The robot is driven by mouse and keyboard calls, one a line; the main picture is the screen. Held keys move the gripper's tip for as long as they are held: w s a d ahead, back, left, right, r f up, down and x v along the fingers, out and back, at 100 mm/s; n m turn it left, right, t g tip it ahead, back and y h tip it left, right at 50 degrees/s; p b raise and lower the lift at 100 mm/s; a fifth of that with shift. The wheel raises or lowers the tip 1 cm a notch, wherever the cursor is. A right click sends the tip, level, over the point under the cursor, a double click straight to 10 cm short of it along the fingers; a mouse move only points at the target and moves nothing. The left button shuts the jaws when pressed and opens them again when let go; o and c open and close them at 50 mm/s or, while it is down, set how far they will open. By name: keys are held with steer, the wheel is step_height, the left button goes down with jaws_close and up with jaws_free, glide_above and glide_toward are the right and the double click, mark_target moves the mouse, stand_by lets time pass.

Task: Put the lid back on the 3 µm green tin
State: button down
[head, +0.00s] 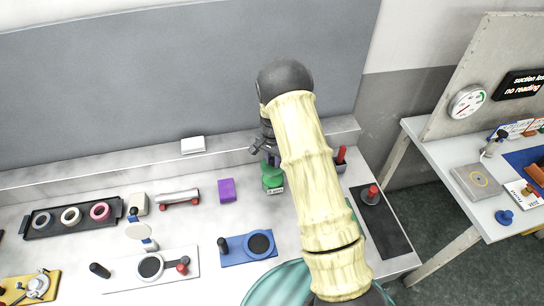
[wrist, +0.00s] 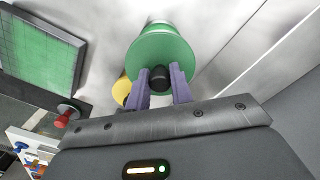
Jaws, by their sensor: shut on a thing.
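The green tin (head: 274,188) stands on the bench towards the back, with a pale label on its front. Its green lid (wrist: 160,48) fills the upper middle of the wrist view, with a black knob (wrist: 160,78) at its near side. My gripper (wrist: 162,80) has its two purple fingers shut on the knob, one on each side. In the head view my gripper (head: 269,155) is directly above the tin, and the arm covers part of the area. The lid looks over the tin; I cannot tell whether it rests on it or hovers slightly.
A purple block (head: 227,190) stands left of the tin. A blue plate with a dark disc (head: 259,244) lies in front. A dark mat with a red-knobbed weight (head: 371,194) lies right. A yellow round thing (wrist: 122,90) is partly hidden near the lid.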

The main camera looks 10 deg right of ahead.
mark_target(273, 166)
steer(key=shift+f+b, duration=2.05)
steer(key=shift+f, duration=1.15)
steer(key=shift+s+a, duration=0.1)
steer(key=shift+f, duration=0.2)
stand_by(0.3)
steer(key=c, duration=1.5)
jaws_free()
steer(key=shift+c, duration=0.2)
steer(key=o, duration=0.9)
steer(key=shift+c, duration=0.2)
steer(key=shift+r, duration=0.15)
